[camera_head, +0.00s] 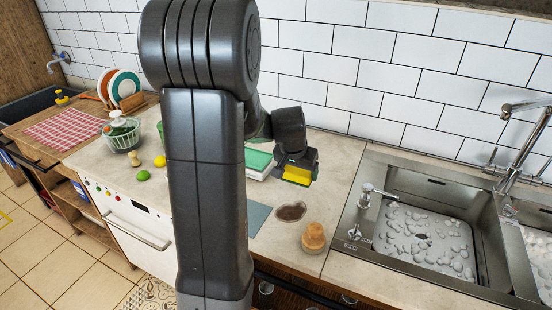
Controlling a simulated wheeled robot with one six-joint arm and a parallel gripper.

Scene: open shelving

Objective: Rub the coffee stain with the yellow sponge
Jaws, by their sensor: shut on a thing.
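The coffee stain (291,211) is a dark brown patch on the pale counter, left of the sink. My gripper (300,166) is above and behind the stain, with a gap of counter showing between them. It is shut on the yellow sponge (297,175), whose yellow side faces the camera under a dark green-grey part. The sponge is held clear of the stain. The fingertips are partly hidden by the sponge and the wrist. My arm covers the counter left of the stain.
A round wooden object (313,238) stands just in front of the stain. The steel sink (425,235) with white foam is to the right. A green-and-white box (259,163) lies left of my gripper, and a blue-grey flat piece (257,217) is left of the stain.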

